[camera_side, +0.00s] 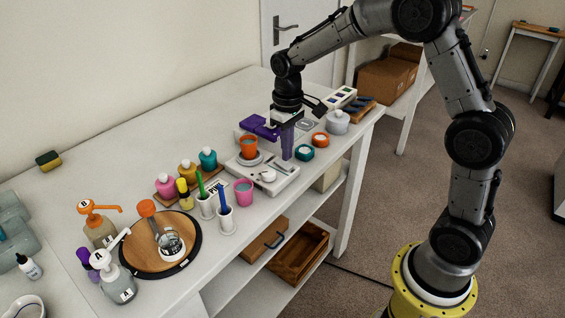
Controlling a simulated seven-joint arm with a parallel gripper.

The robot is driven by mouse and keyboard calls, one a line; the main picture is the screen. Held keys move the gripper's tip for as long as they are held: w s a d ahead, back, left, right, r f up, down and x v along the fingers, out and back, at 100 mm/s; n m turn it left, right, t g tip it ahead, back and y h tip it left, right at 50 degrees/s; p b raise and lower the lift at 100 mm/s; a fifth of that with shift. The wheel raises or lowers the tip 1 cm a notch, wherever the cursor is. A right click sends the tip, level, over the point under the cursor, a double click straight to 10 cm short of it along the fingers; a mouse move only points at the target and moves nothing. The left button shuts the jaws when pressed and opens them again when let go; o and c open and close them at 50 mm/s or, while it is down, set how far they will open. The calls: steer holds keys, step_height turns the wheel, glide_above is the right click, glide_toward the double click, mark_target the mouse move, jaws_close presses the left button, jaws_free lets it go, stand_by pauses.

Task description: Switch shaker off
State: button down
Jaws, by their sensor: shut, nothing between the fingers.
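The shaker seems to be the low white device (282,184) near the front edge of the bench. An orange cup (248,147) stands on a round plate at its left end. Small controls show on its top, too small to read, so I cannot tell its switch state. My gripper (287,157) has purple fingers, pointing down and shut with nothing between them. The fingertips are over or just behind the right part of the device. I cannot tell whether they touch it.
A pink cup (243,191) and white holders with green and blue tools stand left of the device. Teal (304,153) and orange (320,139) round containers and a white jar (338,122) are close on the right. A round wooden board (150,262) lies front left.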

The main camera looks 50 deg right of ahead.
steer(key=shift+r, duration=2.45)
step_height(320, 180, up, 8)
steer(key=t, duration=0.2)
glide_above(286, 166)
steer(key=s+a, duration=0.1)
steer(key=s, duration=0.2)
steer(key=s+a+r+t, duration=0.2)
steer(key=s+r, duration=0.2)
steer(key=s, duration=0.6)
steer(key=s+a+f+t, duration=0.1)
steer(key=s+f, duration=0.4)
steer(key=s, duration=0.7)
steer(key=shift+f+t, duration=0.3)
steer(key=shift+f, duration=0.05)
